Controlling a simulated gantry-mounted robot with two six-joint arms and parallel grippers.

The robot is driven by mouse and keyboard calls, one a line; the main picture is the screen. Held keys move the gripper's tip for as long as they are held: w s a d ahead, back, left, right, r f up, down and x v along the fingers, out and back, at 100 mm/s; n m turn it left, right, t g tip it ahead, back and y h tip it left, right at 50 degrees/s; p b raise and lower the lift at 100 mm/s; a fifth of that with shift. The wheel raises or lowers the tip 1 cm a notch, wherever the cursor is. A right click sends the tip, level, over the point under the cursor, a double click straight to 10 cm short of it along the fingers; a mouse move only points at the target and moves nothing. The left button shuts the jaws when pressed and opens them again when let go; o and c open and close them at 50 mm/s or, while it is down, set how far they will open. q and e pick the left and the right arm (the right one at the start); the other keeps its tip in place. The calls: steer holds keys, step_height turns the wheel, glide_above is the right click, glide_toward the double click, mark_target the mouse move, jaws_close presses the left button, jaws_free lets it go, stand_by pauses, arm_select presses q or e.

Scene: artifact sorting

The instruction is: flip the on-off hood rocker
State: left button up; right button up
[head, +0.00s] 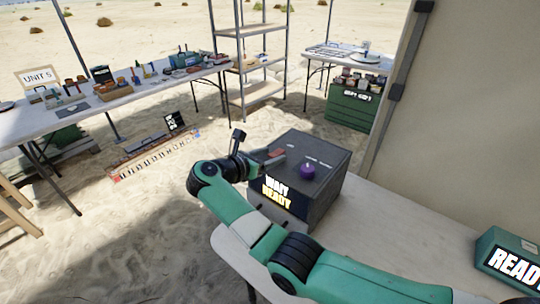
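The hood is a dark grey box (325,195) on the near table, with glowing "WAIT" and "READY" words on its front face. A purple round knob (307,172) sits on its top. A small reddish piece (277,153) shows at the top's left side, by my fingertips; it may be the rocker, but it is too small to be sure. My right gripper (274,157) reaches over the left edge of the box top, its fingers pointing right. I cannot tell whether it touches the reddish piece or how far its fingers are apart. My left gripper is not in view.
The near table (385,225) is mostly bare right of the box. A green box (508,260) marked "READY" stands at its right end. A beige panel (455,110) rises behind. A long table (135,100) with tools, metal shelves (250,32) and a green crate (352,107) stand farther off.

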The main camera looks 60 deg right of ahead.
steer(key=p+v, duration=0.2)
steer(key=v, duration=0.9)
steer(key=shift+a+p, duration=0.3)
steer(key=shift+r, duration=0.15)
